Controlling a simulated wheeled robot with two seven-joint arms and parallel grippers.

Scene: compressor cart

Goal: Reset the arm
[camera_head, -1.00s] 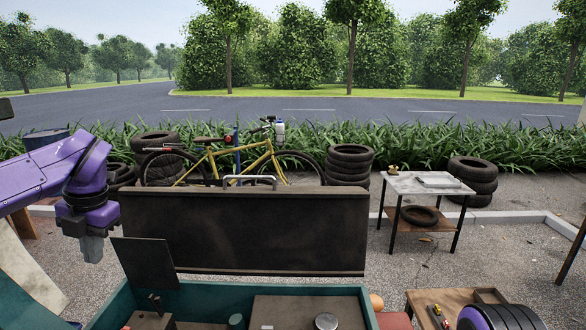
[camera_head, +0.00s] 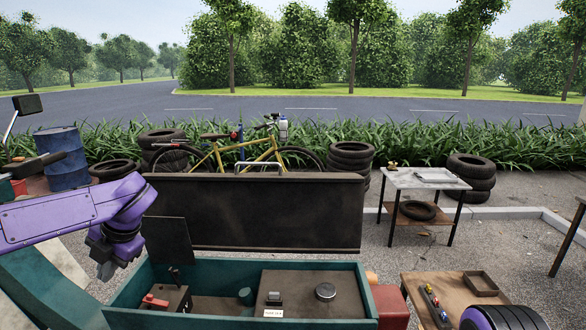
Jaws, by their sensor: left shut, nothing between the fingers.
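My left arm comes in from the left, purple with dark joints. Its left gripper (camera_head: 105,270) is grey, shut and empty, and points down just left of the open teal chest (camera_head: 130,291). The chest's dark lid (camera_head: 280,212) stands upright behind it. Part of my right arm (camera_head: 503,318) shows at the bottom right corner; its gripper is out of view.
A low wooden table (camera_head: 455,285) stands right, a marble-topped table (camera_head: 425,179) behind. A blue barrel (camera_head: 62,158) stands left.

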